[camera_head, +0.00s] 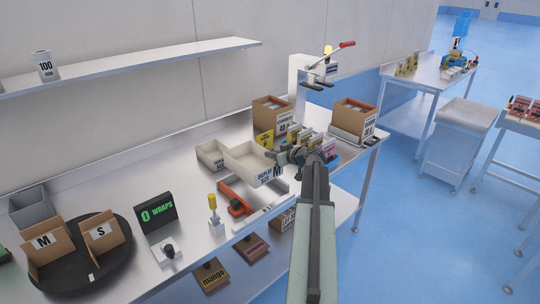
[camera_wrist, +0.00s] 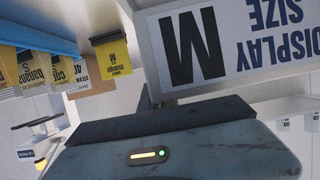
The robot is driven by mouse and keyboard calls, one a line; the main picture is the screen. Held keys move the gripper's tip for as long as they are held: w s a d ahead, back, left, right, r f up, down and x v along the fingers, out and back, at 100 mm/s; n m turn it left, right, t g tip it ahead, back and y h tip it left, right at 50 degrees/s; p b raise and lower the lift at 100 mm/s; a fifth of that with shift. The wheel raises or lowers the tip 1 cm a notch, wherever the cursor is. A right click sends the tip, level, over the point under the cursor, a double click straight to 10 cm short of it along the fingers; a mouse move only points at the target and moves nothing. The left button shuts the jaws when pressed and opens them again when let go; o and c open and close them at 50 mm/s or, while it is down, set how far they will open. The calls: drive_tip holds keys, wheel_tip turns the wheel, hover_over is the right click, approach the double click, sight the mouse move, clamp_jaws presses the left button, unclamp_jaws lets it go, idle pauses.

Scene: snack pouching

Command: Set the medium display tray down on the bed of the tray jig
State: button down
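The medium display tray (camera_head: 243,160) is an open white box with a label reading DISPLAY SIZE M. My gripper (camera_head: 284,157) is at its labelled front side and appears shut on the wall. The tray looks raised above the bench. In the wrist view the tray's label (camera_wrist: 235,42) fills the upper right, upside down, close to the gripper body; the fingertips are mostly hidden. The tray jig (camera_head: 236,204), with an orange-red bar and a pale bed, lies on the bench just below and in front of the tray; the tray partly hides it.
Another white tray (camera_head: 210,155) stands left of the held tray. Cartons (camera_head: 272,113) and a row of upright pouches (camera_head: 308,139) stand behind and to the right.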

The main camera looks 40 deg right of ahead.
drive_tip(key=shift+f+b, duration=5.55)
drive_tip(key=shift+f, duration=0.2)
drive_tip(key=c, duration=1.5)
unclamp_jaws()
drive_tip(key=shift+c, duration=0.2)
drive_tip(key=p+v, duration=0.3)
drive_tip(key=v, duration=0.4)
drive_tip(key=shift+s+r, duration=0.15)
drive_tip(key=shift+r, duration=0.15)
drive_tip(key=shift+s, duration=0.25)
